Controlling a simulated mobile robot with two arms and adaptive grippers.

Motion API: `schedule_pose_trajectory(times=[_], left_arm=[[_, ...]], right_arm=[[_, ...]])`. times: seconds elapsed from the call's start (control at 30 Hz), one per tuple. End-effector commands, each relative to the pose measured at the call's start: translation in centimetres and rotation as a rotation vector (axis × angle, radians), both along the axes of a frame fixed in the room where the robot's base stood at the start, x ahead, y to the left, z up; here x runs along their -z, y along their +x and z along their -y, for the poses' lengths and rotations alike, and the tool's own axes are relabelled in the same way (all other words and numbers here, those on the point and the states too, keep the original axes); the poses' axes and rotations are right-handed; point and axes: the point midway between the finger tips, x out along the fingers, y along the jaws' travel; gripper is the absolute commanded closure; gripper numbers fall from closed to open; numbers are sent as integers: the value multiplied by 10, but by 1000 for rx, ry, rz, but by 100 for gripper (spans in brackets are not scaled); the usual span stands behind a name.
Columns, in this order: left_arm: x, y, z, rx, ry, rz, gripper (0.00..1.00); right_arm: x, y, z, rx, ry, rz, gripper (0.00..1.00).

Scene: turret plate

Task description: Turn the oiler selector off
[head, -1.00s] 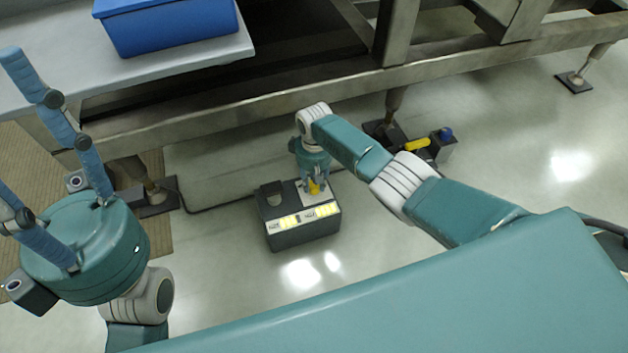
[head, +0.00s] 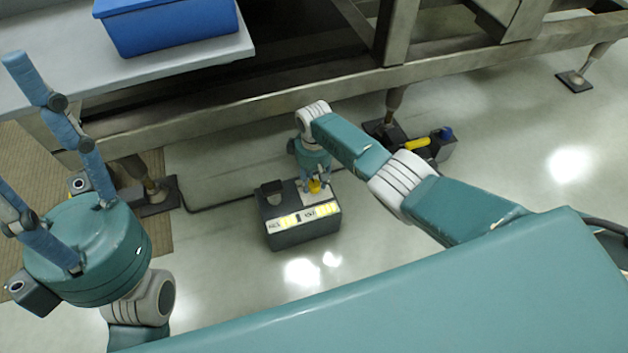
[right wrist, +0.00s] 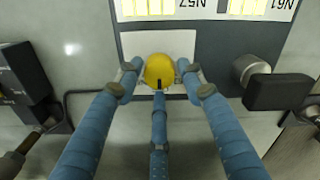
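The yellow selector knob (head: 315,187) sits on a pale plate on top of a dark grey box (head: 300,238) on the floor. In the right wrist view the round knob (right wrist: 158,68) has a black mark toward the bottom of the picture. My right gripper (head: 315,184) points down at it. Its blue fingers (right wrist: 159,72) stand close around the knob, on the left, right and lower sides, and seem to touch it. The fingers partly hide the knob in the head view. My left gripper (head: 45,130) is raised at the left, fingers spread, empty.
The box has a front label strip with yellow blocks (head: 290,221) and a black knob or handle (right wrist: 275,88) beside the plate. A device with a yellow handle (head: 416,143) stands to the right. A metal frame (head: 270,105) and a blue bin (head: 170,25) are behind.

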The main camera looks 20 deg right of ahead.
Motion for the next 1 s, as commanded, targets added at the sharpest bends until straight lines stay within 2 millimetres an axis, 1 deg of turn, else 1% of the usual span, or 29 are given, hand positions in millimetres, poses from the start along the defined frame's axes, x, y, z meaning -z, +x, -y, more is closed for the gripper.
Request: schedule_pose_trajectory(times=[0.33, 0.47, 0.63, 0.77, 0.8, 0.9, 1.0], left_arm=[[-3, -1, -1, -3, -1, 12, 51], [-2, -1, -1, -2, -1, 10, 51], [-2, -1, 0, -1, 0, 8, 51], [-2, -1, 0, -1, -1, 7, 51], [-2, -1, 0, -1, -1, 7, 51], [-2, -1, 0, -1, 0, 6, 51], [-2, -1, 0, -1, 0, 6, 51]], right_arm=[[0, -2, 0, 1, -1, -5, 51], [-6, -2, 0, 1, 1, -5, 51], [-25, -2, 1, 0, 0, -2, 51], [-50, -1, 1, 0, 0, -2, 51], [-60, 0, 1, -1, 1, 0, 51], [-81, 0, 1, 0, 1, 0, 51], [-98, -1, 1, -1, 0, -1, 51]])
